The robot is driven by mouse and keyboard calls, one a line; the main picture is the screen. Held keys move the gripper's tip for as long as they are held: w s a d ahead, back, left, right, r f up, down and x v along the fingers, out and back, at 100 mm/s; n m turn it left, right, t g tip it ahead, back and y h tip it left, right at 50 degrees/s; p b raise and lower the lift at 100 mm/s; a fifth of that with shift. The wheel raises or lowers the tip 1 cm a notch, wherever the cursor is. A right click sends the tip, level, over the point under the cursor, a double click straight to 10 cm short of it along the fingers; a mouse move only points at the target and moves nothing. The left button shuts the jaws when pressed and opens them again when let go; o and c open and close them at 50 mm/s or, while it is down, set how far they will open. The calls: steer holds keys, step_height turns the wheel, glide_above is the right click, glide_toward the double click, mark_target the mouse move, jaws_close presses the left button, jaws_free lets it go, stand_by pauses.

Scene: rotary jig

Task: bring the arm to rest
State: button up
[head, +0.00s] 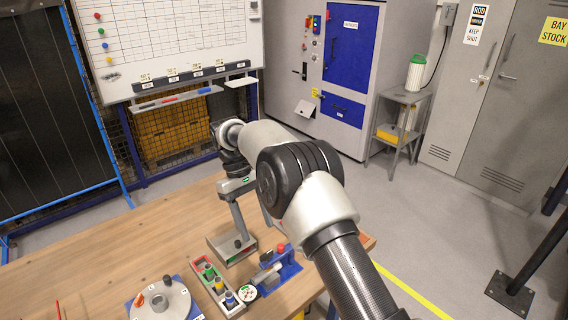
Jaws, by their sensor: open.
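My arm crosses the view from the lower right, bends at the elbow, and reaches back to the left over the far side of the wooden workbench (130,240). My gripper (236,168) is the dark end hanging below the wrist. It is small in view, its fingers are hard to make out, and I see nothing held in it. The round grey rotary jig (161,301) is on the bench at the bottom left.
A grey tray (217,287) with coloured pegs and a blue fixture (283,268) stand on the bench beside the jig. A whiteboard (170,40), a grey-and-blue cabinet (345,70) and a small side table (398,125) are behind. The bench's left part is mostly clear.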

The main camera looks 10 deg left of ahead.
steer(key=s+d+r+m+t+y, duration=0.1)
steer(key=s+d+r+m+t, duration=0.15)
steer(key=d+r, duration=0.75)
steer(key=s+d+r+m+t+y, duration=0.1)
steer(key=s+d+r+m+y, duration=0.15)
steer(key=d+r, duration=0.8)
steer(key=s+d+r+m+t, duration=0.1)
steer(key=s+d+m+t, duration=0.1)
steer(key=s+d, duration=0.3)
steer(key=s+d+m+t, duration=0.3)
steer(key=s+d, duration=0.2)
steer(key=s, duration=0.9)
steer(key=shift+s+d+r, duration=0.15)
steer(key=shift+s+r, duration=0.15)
steer(key=shift+r, duration=0.1)
steer(key=shift+c, duration=0.3)
